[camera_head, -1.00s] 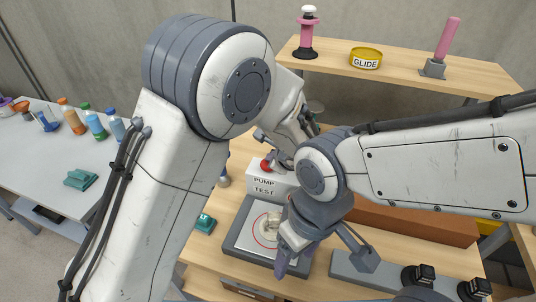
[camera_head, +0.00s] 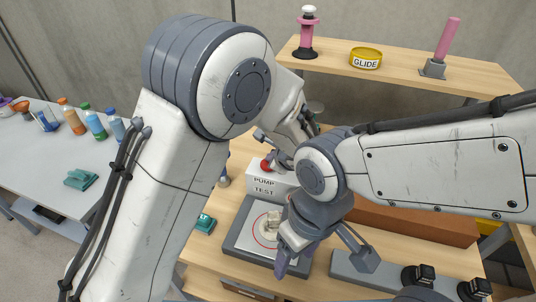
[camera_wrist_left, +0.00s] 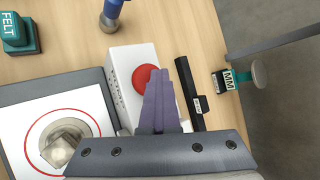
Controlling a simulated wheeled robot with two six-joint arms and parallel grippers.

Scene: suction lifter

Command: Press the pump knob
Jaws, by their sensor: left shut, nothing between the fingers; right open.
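The red pump knob (camera_head: 266,165) sits on top of a white box (camera_head: 262,186) marked PUMP TEST. In the left wrist view the round red knob (camera_wrist_left: 142,77) is partly covered by my left gripper (camera_wrist_left: 160,75), whose fingers are shut and empty. The fingertips overlap the knob's right side; I cannot tell whether they touch it. In the head view my left gripper (camera_head: 272,152) is just above the knob, partly hidden by my arms. My right gripper (camera_head: 322,260) is open and empty, low in front of the box.
A grey-framed plate (camera_head: 240,238) with a red circle and a pale faceted piece (camera_head: 273,220) lies in front of the box. A black bar (camera_wrist_left: 190,95), an MM stamp (camera_wrist_left: 222,80) and a FELT block (camera_wrist_left: 18,35) are near the box. A shelf (camera_head: 395,75) stands behind.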

